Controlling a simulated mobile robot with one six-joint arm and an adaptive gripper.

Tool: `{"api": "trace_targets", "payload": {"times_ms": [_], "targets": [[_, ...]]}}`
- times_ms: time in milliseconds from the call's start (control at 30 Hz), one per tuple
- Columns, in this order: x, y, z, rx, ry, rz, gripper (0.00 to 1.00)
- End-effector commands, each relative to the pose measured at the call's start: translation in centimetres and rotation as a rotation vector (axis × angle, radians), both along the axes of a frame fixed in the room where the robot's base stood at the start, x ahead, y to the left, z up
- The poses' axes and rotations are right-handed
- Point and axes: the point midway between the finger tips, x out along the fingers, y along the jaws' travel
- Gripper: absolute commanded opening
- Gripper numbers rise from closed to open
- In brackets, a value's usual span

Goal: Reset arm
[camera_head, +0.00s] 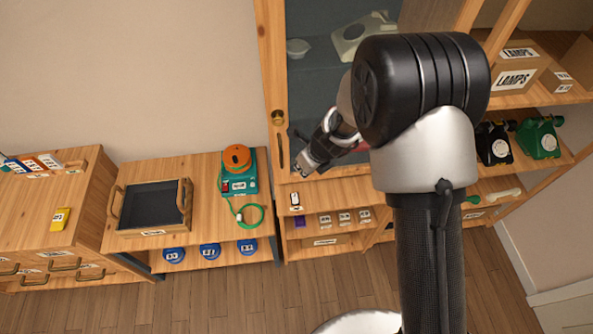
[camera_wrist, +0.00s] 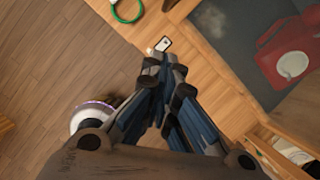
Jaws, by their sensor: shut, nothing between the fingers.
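My gripper (camera_head: 304,168) is shut and empty in the head view. It hangs in front of the glass-fronted cabinet (camera_head: 268,70), above the shelf ledge at its base. My arm covers much of the cabinet's right side. In the wrist view the fingertips (camera_wrist: 165,62) meet near the picture's middle, with nothing between them. A small white device (camera_wrist: 163,44) lies on the wood just beyond the tips in that view. A red phone (camera_wrist: 285,52) shows behind the glass there.
A cream phone (camera_head: 362,32) sits behind the glass. Black (camera_head: 494,145) and green (camera_head: 539,138) phones stand on the right shelf near lamp boxes (camera_head: 516,68). At left are an open tray (camera_head: 150,205) and a green device with an orange top (camera_head: 237,170). The floor in front is clear.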

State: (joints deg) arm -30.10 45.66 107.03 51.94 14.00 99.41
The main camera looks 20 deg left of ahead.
Motion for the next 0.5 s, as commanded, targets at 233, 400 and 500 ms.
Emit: {"api": "trace_targets", "payload": {"times_ms": [233, 400, 500], "targets": [[-0.7, -1.0, 3.0, 0.000, 0.003, 0.002, 0.00], [-0.8, -1.2, 3.2, -0.002, 0.003, 0.003, 0.00], [-0.8, -1.2, 3.2, -0.002, 0.003, 0.004, 0.00]]}}
